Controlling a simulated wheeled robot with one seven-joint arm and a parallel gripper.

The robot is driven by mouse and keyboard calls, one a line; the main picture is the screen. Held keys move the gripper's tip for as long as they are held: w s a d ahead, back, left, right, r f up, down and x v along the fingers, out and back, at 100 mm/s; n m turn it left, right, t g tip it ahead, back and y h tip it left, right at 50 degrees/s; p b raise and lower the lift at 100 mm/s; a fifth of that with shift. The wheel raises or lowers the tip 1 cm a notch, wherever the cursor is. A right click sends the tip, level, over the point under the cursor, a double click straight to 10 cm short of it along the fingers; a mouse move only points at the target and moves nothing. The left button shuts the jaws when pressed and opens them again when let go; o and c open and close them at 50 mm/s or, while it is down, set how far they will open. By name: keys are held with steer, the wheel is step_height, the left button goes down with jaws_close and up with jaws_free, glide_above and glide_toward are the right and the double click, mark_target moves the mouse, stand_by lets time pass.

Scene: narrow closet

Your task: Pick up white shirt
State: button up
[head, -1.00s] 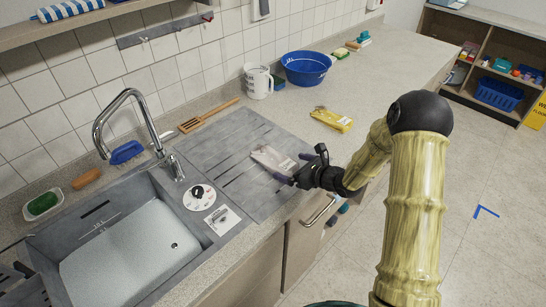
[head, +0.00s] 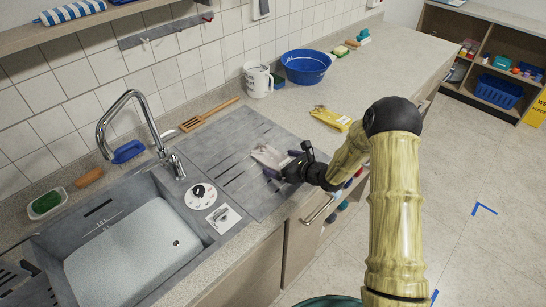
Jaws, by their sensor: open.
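A small whitish, flat, packet-like item (head: 266,154) lies on the grey ribbed drainboard right of the sink. I cannot tell whether it is a folded white shirt; no other thing that looks like a shirt shows. My gripper (head: 282,165) is over the drainboard at the item's right front end, with its dark purplish fingers apart. The gripper hides part of the item's near end. I cannot tell whether the fingers touch it. Nothing shows held between them.
The sink (head: 130,250) with its tall tap (head: 128,98) is at left.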

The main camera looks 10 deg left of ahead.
steer(key=c, duration=1.1)
steer(key=shift+r, duration=0.15)
step_height(320, 180, up, 10)
steer(key=shift+f+b, duration=0.1)
steer(key=shift+b, duration=0.75)
